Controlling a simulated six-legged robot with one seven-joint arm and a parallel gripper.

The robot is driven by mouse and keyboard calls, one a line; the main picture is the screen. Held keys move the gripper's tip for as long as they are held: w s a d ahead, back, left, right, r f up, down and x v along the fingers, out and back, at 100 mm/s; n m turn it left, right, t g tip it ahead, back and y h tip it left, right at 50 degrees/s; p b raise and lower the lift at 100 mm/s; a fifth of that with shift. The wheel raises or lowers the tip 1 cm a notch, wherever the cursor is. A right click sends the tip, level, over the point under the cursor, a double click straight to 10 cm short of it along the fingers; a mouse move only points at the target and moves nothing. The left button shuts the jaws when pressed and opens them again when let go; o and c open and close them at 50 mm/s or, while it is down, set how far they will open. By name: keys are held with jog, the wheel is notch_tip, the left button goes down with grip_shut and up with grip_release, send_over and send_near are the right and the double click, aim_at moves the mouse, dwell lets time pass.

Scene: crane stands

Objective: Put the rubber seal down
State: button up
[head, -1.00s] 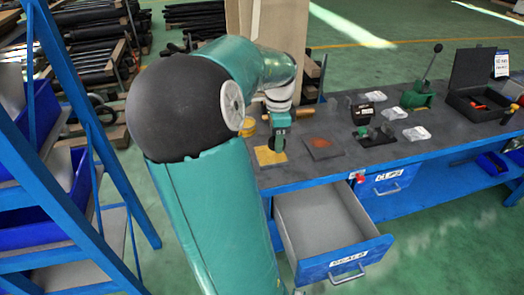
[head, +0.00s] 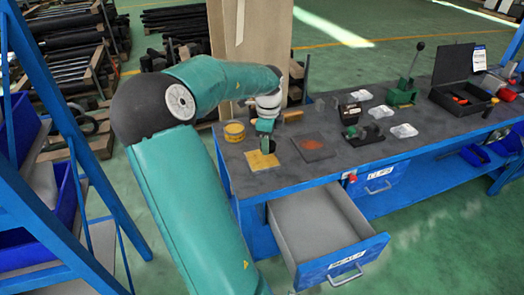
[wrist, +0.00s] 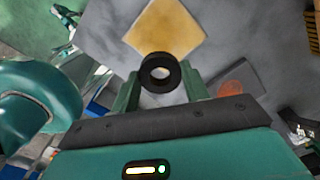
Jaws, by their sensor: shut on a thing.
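The rubber seal (wrist: 147,76) is a thick black ring in the wrist view. My gripper (wrist: 161,82) is shut on it, with one green finger on each side. In the head view my gripper (head: 266,142) points down just above the back part of a yellow square pad (head: 262,162) on the dark bench. The pad also shows beyond the seal in the wrist view (wrist: 163,32), and its surface looks bare. I cannot tell the exact height of the seal above the bench.
A dark square plate with a reddish patch (head: 313,148) lies right of the pad. A yellow round tin (head: 234,131) stands at the left. An open drawer (head: 345,264) juts out below the bench front. Clear boxes and a green lever press (head: 402,92) stand farther right.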

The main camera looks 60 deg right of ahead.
aim_at(262, 158)
jog(key=shift+w+d+f, duration=0.15)
jog(key=shift+w+f, duration=0.3)
jog(key=shift+f, duration=0.1)
jog(key=shift+w+d+f, duration=0.15)
jog(key=shift+w+f, duration=0.3)
jog(key=shift+f, duration=0.1)
jog(key=shift+w+d+f, duration=0.1)
jog(key=shift+w+f, duration=0.05)
jog(key=shift+f, duration=0.75)
jog(key=shift+w+d+f, duration=0.1)
jog(key=shift+w+f, duration=0.05)
jog(key=shift+f, duration=0.7)
jog(key=shift+a+f, duration=0.1)
jog(key=shift+f, duration=0.1)
jog(key=o, duration=1)
jog(key=shift+c, duration=0.2)
notch_tip(262, 158, up, 12)
jog(key=shift+r, duration=0.25)
